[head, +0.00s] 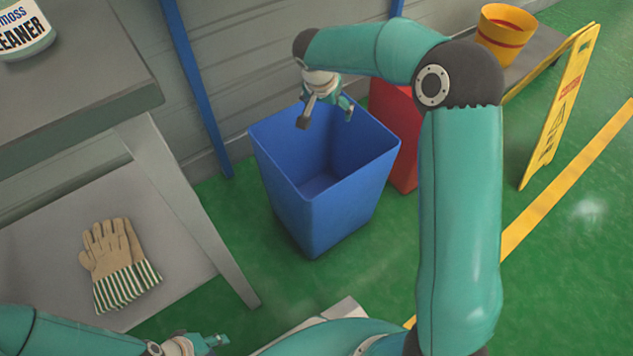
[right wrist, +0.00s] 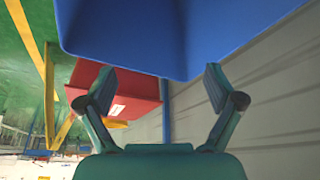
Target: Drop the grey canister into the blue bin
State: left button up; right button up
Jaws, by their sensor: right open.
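The blue bin (head: 325,205) stands upright on the green floor in the middle of the head view. The visible part of its inside looks empty, but part of its floor is hidden by its front wall. My right gripper (head: 326,116) is over the bin's back rim, open, with nothing between its fingers. In the right wrist view the open fingers (right wrist: 158,80) face the blue bin (right wrist: 175,35), which fills the top. My left gripper (head: 212,342) is low at the bottom left, away from the bin; its opening is unclear. I see no grey canister in either view.
A red bin (head: 400,125) stands right behind the blue one. A grey table (head: 75,90) at left holds a cleaner tub (head: 24,30); gloves (head: 118,262) lie on its lower shelf. A yellow caution sign (head: 560,105) and a yellow bucket (head: 503,35) are at upper right.

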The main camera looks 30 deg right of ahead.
jog(key=v, duration=0.6)
jog(key=shift+s+a, duration=0.1)
dwell(0.3)
